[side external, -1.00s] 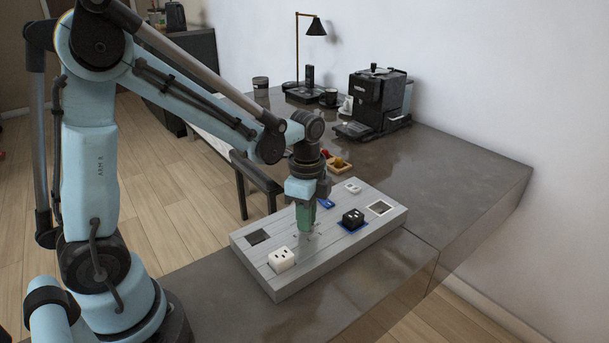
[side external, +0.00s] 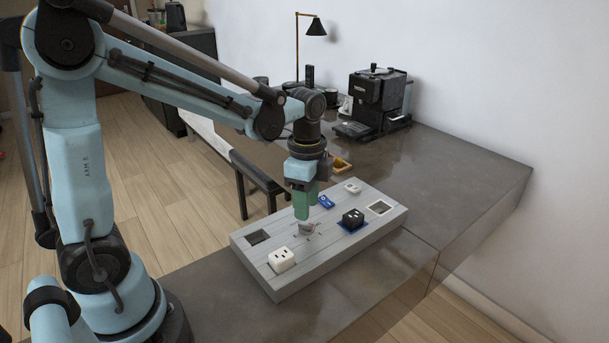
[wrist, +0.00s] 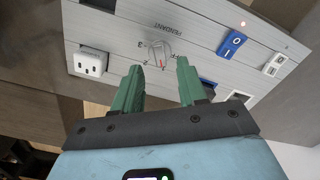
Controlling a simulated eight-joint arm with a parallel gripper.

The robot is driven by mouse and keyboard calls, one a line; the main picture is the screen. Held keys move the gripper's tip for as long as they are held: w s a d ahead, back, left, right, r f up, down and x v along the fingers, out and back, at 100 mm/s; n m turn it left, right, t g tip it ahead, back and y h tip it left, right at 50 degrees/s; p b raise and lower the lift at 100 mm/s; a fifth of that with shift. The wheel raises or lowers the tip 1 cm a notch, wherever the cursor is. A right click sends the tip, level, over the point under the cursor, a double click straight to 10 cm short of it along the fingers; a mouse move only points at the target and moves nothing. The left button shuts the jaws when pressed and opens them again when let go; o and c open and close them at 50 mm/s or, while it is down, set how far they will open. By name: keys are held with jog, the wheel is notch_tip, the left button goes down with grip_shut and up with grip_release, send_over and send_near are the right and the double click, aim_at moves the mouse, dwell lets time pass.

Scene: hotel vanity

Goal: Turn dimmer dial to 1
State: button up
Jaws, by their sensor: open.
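The dimmer dial (wrist: 160,52) is a small round grey knob on the grey panel (wrist: 110,35), under the label PENDANT. Numbers ring it, a 3 at its left and smaller, blurred ones below. A red line shows on its lower part, toward the small marks; the exact number it meets is hard to read. In the side view the dial (side external: 307,228) is just below my gripper. My gripper (side external: 302,216) points down with green fingers. In the wrist view my gripper (wrist: 159,66) is open, its fingers apart and empty, the dial showing beyond the gap.
The panel carries a white socket (side external: 281,259), a blue rocker switch (side external: 326,202), a black socket block (side external: 353,217) and a small white switch (side external: 353,188). A coffee machine (side external: 377,98) stands behind on the dark counter. The counter right of the panel is clear.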

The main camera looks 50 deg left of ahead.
notch_tip(320, 180, up, 8)
dwell(0.5)
jog(key=shift+s+r, duration=0.1)
jog(key=n+t, duration=0.6)
jog(key=n, duration=0.3)
send_near(305, 224)
notch_tip(305, 224, up, 3)
jog(key=d, duration=0.2)
jog(key=n, duration=0.1)
jog(key=s+n+t, duration=0.1)
jog(key=n, duration=0.1)
jog(key=shift+s+f, duration=0.2)
jog(key=shift+f, duration=0.15)
